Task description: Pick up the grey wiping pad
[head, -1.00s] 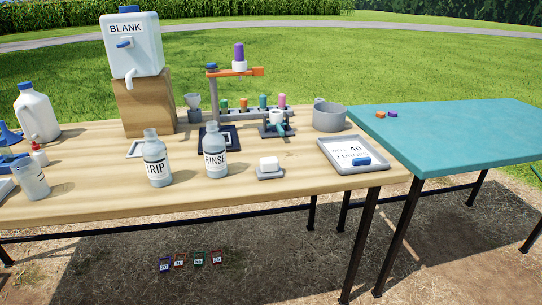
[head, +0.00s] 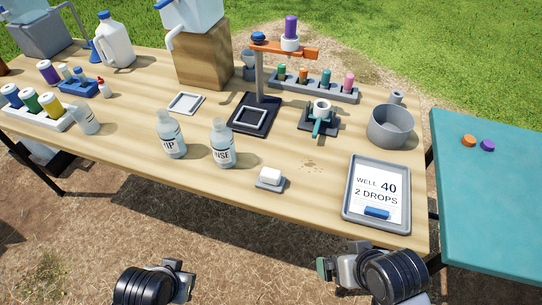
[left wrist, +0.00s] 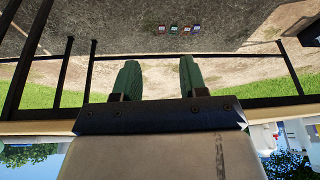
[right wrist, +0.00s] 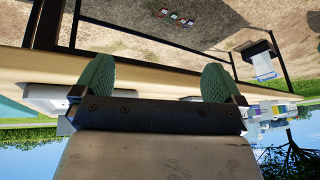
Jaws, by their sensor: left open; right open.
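The grey wiping pad (head: 270,184) appears to be the small grey slab near the front edge of the wooden table, with a white block (head: 271,174) on top of it. I cannot tell whether the two are one piece. My left gripper (left wrist: 158,80) is open and empty. In the head view it is low, in front of the table and left of the pad. My right gripper (right wrist: 156,80) is open and empty. In the head view it is in front of the table edge, to the right of the pad and below the tray. Neither gripper touches the pad.
A grey tray (head: 348,208) with a "WELL 40 2 DROPS" card and blue block lies right of the pad. The RINSE bottle (head: 222,147) stands left of it, the teal cup holder (head: 319,120) behind. Brown spots (head: 312,165) mark otherwise clear wood between pad and tray.

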